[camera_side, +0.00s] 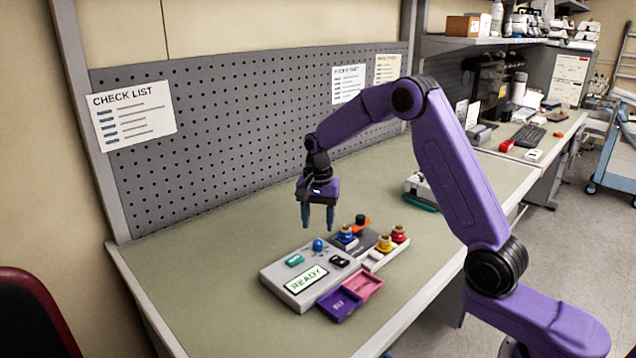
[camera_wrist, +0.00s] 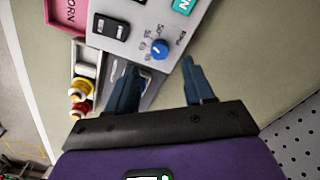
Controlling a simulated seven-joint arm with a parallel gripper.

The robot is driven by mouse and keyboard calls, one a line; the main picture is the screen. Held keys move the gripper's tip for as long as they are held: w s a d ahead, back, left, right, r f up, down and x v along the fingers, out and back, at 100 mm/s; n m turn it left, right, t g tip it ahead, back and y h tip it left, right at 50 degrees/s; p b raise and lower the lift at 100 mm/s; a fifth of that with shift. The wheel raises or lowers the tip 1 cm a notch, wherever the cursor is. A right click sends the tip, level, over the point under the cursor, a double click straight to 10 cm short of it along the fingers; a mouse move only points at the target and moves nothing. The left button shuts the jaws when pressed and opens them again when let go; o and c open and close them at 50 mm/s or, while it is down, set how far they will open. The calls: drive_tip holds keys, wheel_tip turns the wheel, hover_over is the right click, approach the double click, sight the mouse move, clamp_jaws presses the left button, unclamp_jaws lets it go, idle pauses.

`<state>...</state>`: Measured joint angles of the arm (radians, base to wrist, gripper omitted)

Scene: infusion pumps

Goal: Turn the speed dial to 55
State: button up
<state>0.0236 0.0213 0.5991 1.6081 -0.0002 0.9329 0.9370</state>
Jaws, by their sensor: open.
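The speed dial is a blue knob (camera_side: 318,245) on the top face of a grey pump box (camera_side: 271,276) with a lit READY screen (camera_side: 306,280). In the wrist view the blue dial (camera_wrist: 159,53) sits just beyond my fingertips, with small printed numbers around it, too small to read surely. My gripper (camera_side: 318,228) points down above the back part of the pump, its fingers apart and empty. In the wrist view the fingers (camera_wrist: 160,65) straddle the dial's line without visibly touching it. A green button (camera_side: 295,260) and a black rocker switch (camera_side: 339,261) share the face.
Purple (camera_side: 339,304) and pink (camera_side: 362,286) trays adjoin the pump's front right. Vials with yellow (camera_side: 384,243) and red (camera_side: 399,233) tops stand in a white rack to the right. The bench left of the pump is clear; a pegboard (camera_side: 240,130) rises behind.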

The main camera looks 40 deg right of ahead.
sight(318, 241)
wheel_tip(318, 241, up, 12)
idle(0.4)
drive_tip(key=shift+f, duration=0.15)
